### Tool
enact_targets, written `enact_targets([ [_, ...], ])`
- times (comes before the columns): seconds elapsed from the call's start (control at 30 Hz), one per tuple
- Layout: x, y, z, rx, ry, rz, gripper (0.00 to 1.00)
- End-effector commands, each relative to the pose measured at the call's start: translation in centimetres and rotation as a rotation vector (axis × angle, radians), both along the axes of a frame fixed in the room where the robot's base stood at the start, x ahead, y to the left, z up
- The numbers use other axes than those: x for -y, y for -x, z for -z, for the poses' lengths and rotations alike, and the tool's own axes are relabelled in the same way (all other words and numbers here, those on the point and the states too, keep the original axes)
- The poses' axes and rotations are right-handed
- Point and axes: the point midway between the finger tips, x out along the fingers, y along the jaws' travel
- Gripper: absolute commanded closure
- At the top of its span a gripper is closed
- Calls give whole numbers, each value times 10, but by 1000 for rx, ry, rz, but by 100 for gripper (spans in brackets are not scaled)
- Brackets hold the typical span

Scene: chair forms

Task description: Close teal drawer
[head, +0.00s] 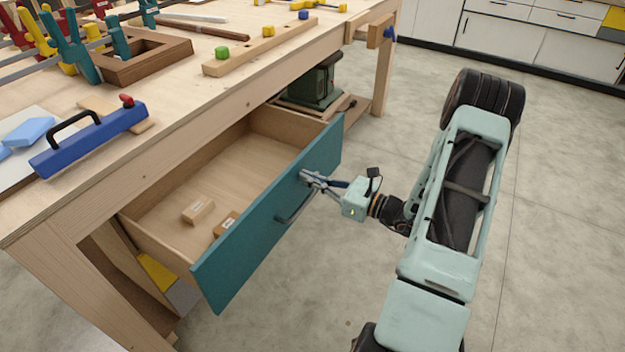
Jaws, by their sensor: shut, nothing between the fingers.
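The teal drawer (240,254) hangs pulled out under the wooden workbench, its inside in plain view. A dark bar handle (293,207) is fixed on its front. Inside lie a small wooden block (198,211) and a second block (226,224) close behind the front panel. My gripper (306,176) is shut and empty. Its fingertips are at the outer face of the drawer front, above and right of the handle. They look close to or against the panel; I cannot tell whether they touch.
The workbench top (190,100) carries clamps, a wooden frame (142,55) and a blue tool (90,140) with a black handle. A green machine (312,84) stands on a shelf below. Open floor (560,200) lies right; white cabinets (500,36) line the back.

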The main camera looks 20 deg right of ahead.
Motion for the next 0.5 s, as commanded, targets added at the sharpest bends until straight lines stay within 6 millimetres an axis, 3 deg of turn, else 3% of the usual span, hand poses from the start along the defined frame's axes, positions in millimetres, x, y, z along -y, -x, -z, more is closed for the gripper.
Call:
enact_targets([
  [0.27, -4, -4, 0, 0, 0, -1, 100],
  [0.5, -26, -32, 0, 2, -1, -5, 100],
])
